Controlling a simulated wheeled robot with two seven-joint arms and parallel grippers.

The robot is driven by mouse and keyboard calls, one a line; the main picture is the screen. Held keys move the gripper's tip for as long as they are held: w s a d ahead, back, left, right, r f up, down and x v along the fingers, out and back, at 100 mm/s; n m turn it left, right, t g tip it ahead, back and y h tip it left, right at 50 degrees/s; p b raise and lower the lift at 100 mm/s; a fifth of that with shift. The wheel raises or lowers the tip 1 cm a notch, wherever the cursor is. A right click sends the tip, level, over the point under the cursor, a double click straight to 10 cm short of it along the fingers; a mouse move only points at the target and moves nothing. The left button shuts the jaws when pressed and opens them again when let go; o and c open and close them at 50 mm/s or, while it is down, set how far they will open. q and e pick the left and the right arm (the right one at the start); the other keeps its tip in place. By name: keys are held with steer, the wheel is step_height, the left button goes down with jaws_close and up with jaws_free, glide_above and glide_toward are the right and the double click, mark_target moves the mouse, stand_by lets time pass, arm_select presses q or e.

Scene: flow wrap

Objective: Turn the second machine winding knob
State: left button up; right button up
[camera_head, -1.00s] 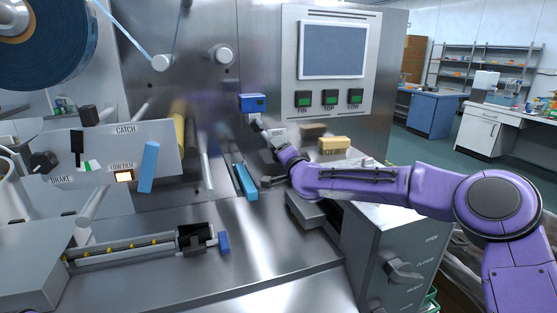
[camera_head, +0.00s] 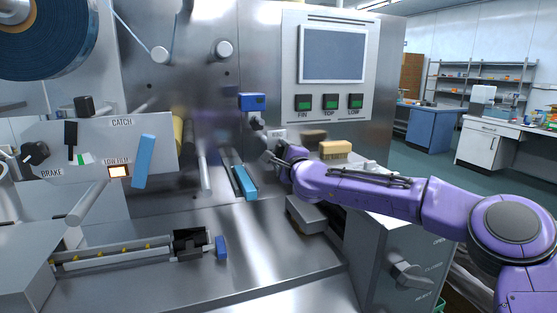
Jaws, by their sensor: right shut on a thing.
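My right gripper (camera_head: 263,143), on the purple arm coming in from the right, is at the machine's upright metal face, just below a blue block (camera_head: 252,102). It is shut on a small part there, which I take to be the winding knob; the part is mostly hidden by the fingers and wrist, so its shape and angle cannot be told. My left gripper is not in view.
A blue bar (camera_head: 244,182) stands left of my right wrist. A yellow-topped block (camera_head: 335,148) and a grey block (camera_head: 306,214) are close to the arm. A grey cabinet (camera_head: 385,265) with a handle stands below it. The steel deck in front is largely clear.

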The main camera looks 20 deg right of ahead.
steer(key=shift+d+f+m, duration=0.15)
steer(key=shift+m, duration=0.25)
steer(key=o, duration=1)
steer(key=shift+s+d, duration=0.1)
steer(key=shift+d, duration=0.1)
steer(key=shift+a, duration=0.1)
steer(key=shift+s, duration=0.15)
steer(key=s+b, duration=0.1)
steer(key=s, duration=0.2)
steer(key=s+b, duration=0.1)
steer(key=s, duration=0.3)
steer(key=s+b, duration=0.1)
steer(key=s, duration=0.2)
steer(key=shift+s+d, duration=0.15)
steer(key=shift+d, duration=0.1)
